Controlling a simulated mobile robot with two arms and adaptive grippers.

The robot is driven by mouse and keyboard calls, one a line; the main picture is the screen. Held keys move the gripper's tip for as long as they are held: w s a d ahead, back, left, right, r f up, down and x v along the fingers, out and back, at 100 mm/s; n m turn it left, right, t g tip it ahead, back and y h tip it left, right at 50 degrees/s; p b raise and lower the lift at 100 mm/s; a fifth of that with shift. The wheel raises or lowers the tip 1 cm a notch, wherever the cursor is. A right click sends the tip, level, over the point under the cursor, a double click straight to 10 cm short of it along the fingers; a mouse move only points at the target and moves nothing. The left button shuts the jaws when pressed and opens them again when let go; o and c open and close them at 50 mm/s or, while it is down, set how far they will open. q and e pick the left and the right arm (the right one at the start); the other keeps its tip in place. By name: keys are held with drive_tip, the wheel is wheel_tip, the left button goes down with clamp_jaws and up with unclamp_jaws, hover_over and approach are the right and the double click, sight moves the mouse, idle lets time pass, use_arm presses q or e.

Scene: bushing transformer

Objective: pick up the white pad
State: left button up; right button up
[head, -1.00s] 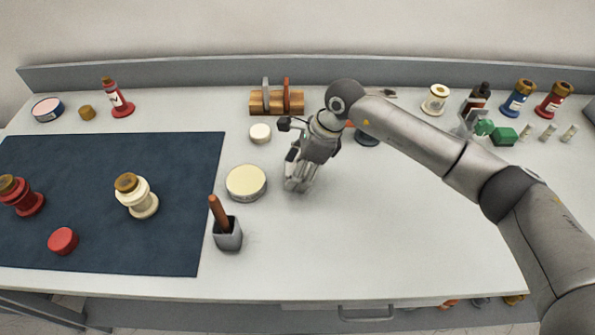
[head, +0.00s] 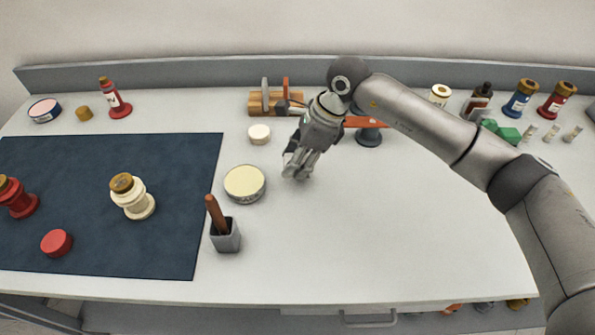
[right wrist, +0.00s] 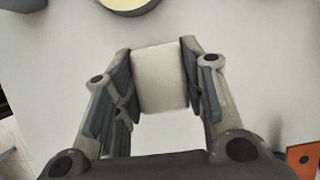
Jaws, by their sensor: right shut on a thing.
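The white pad (right wrist: 160,77) is a small pale block with rounded edges, seen between the two fingers in the right wrist view. My right gripper (right wrist: 160,80) is shut on it, one finger against each side. In the head view my right gripper (head: 297,168) points down over the bare table, right of the cream-topped tin. The pad is hidden there by the fingers, and I cannot tell how far it is above the table. My left gripper is not in view.
A cream-topped round tin (head: 245,183) stands left of my right gripper, with a grey pot (head: 226,238) holding a brown-handled tool in front. A small white round piece (head: 259,134) and a wooden rack (head: 275,101) are behind. The front right of the table is clear.

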drive_tip(key=s+a+r+b, duration=0.2)
drive_tip(key=s+r, duration=0.2)
drive_tip(key=s, duration=0.2)
drive_tip(key=s+a+r+b, duration=0.2)
drive_tip(key=s+a+r, duration=0.1)
drive_tip(key=s+r, duration=0.2)
drive_tip(key=shift+s+a, duration=0.25)
drive_tip(key=shift+s, duration=0.6)
drive_tip(key=shift+r, duration=0.1)
